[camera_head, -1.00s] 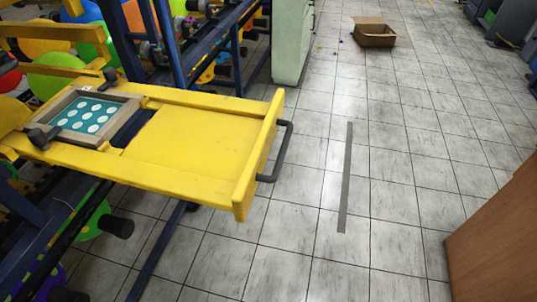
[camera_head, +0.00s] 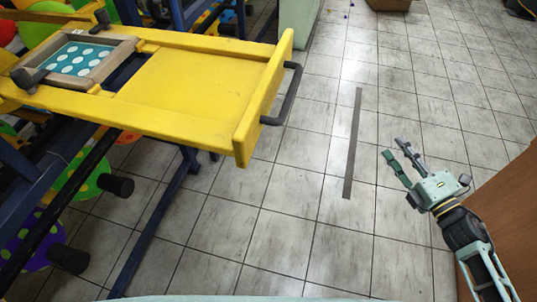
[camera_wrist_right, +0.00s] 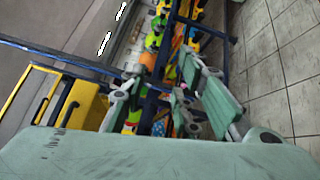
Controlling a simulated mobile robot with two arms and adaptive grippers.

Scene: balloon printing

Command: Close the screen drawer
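The yellow screen drawer (camera_head: 190,88) is pulled out from the blue frame at the left of the head view. Its front panel (camera_head: 264,100) carries a dark handle (camera_head: 288,94). A framed screen with white dots on teal (camera_head: 78,58) sits on the drawer's far left part. My right gripper (camera_head: 392,161) is at the right of the drawer, apart from the handle, over the tiled floor. Its fingers are spread and empty; they also show apart in the right wrist view (camera_wrist_right: 170,95). The drawer's yellow edge shows at the left of the wrist view. My left gripper is not in view.
A brown wooden panel (camera_head: 512,215) stands at the right, close to my right arm. Tiled floor with a grey strip (camera_head: 353,145) lies clear between.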

